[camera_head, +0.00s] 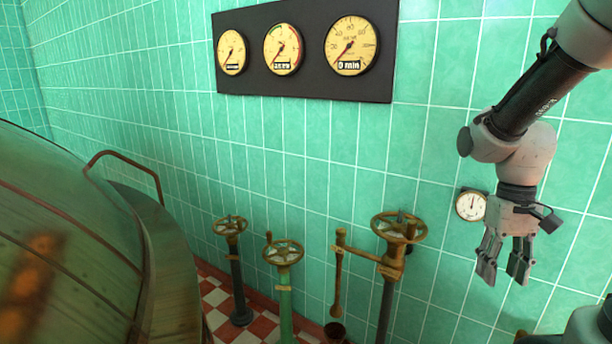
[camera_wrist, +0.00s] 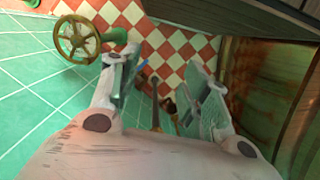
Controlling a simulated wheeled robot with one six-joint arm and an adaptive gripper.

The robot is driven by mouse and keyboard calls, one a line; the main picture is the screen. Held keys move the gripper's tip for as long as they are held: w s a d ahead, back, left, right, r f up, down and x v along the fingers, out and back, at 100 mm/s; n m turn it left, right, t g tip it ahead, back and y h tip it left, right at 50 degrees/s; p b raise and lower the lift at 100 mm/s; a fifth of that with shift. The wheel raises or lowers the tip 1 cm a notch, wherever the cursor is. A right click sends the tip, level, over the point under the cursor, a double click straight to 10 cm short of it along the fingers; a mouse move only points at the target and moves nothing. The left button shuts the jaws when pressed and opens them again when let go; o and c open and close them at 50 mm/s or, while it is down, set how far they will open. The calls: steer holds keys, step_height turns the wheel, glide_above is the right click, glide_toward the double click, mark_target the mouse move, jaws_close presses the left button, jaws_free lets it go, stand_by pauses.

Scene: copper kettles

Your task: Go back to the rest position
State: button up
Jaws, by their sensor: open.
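My gripper (camera_head: 505,262) hangs from my arm at the right of the head view, in front of the green tiled wall. Its fingers point down, spread apart, with nothing between them. The wrist view also shows the two open fingers (camera_wrist: 165,95). The nearest valve handwheel (camera_head: 399,227) is to the left of my gripper, apart from it. A small round white gauge (camera_head: 471,205) on the wall shows just left of the gripper.
Two more valve handwheels, (camera_head: 230,225) and (camera_head: 284,252), stand on pipes further left. A brass lever (camera_head: 338,272) hangs beside the right valve. A large kettle (camera_head: 70,240) fills the left. Three gauges on a dark panel (camera_head: 307,87) hang above. A handwheel (camera_wrist: 77,39) shows in the wrist view.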

steer(key=s+a+r+t, duration=0.1)
steer(key=s+r+t, duration=0.5)
steer(key=r, duration=0.5)
steer(key=shift+n, duration=0.3)
steer(key=shift+r, duration=0.15)
